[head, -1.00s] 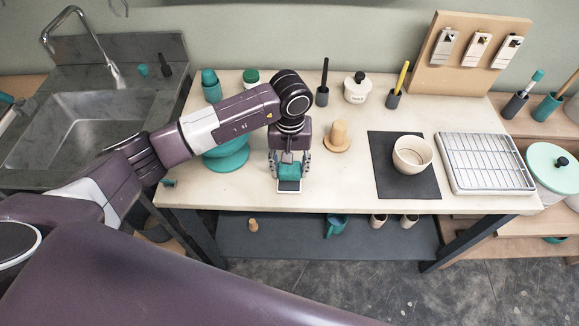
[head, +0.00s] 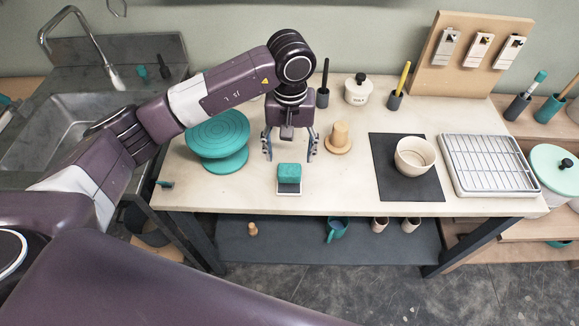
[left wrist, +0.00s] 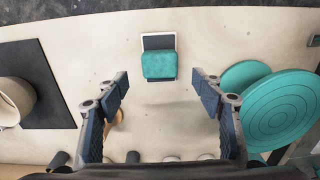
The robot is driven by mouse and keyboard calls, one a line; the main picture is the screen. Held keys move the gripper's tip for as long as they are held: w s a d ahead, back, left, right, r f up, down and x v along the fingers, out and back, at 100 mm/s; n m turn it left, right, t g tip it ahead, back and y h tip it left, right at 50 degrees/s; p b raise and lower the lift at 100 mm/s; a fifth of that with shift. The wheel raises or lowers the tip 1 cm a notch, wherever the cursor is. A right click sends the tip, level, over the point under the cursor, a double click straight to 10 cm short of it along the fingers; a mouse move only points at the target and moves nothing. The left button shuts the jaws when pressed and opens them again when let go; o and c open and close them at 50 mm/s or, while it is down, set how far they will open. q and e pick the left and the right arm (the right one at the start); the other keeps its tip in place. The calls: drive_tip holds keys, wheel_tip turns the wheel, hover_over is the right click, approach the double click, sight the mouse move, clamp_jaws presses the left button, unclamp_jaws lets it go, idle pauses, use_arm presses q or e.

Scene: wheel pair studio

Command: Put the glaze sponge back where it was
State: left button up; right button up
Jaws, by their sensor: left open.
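My right gripper is not in view.
A teal banding wheel (head: 218,132) stands left of my gripper. A wooden piece with a knob (head: 338,135) stands close on its right. Further right are a bowl (head: 414,155) on a dark mat (head: 400,189) and a wire rack (head: 488,165). The tabletop (head: 345,188) beside the sponge is clear.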

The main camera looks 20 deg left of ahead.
sight(290, 169)
use_arm(q)
drive_tip(key=shift+r+b, duration=0.4)
drive_tip(key=shift+r, duration=1.85)
